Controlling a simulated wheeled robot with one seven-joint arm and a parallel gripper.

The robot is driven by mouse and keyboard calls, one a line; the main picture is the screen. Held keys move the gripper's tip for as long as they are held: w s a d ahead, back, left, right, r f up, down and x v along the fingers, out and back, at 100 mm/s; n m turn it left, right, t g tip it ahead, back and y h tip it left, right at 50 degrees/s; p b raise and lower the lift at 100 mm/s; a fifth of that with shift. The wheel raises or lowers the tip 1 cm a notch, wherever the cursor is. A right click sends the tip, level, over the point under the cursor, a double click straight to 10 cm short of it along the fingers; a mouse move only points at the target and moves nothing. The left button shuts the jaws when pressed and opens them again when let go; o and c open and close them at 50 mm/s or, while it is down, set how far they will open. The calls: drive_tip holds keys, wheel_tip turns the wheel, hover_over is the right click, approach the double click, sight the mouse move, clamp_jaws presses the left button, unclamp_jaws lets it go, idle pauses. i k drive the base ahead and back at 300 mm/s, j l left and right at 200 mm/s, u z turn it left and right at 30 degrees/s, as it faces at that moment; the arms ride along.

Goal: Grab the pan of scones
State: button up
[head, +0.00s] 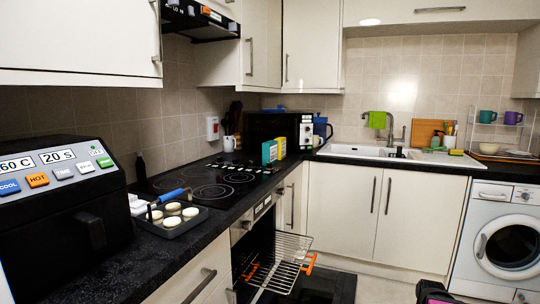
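The pan of scones (185,229) is a dark, shallow square tray in the head view. It sits on the black counter, near the front edge, between the black appliance and the hob. Several pale round scones (173,208) lie in it. A dark handle with a blue grip (172,195) shows at its back left side, slanting up to the right. I cannot tell exactly how the handle meets the tray. Nothing is seen touching the pan.
A black appliance (60,225) with a button panel stands left of the pan. White items (138,205) lie close beside it. The black hob (215,183) is behind. Below, a wire rack (280,262) with orange grips sticks out from the open oven. The floor (385,290) right of it is partly clear.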

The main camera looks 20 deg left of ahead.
sight(169, 220)
drive_tip(key=u, duration=2.3)
drive_tip(key=k+l+u, duration=0.1)
drive_tip(key=k+l, duration=0.15)
drive_tip(key=k, duration=0.25)
drive_tip(key=i, duration=0.5)
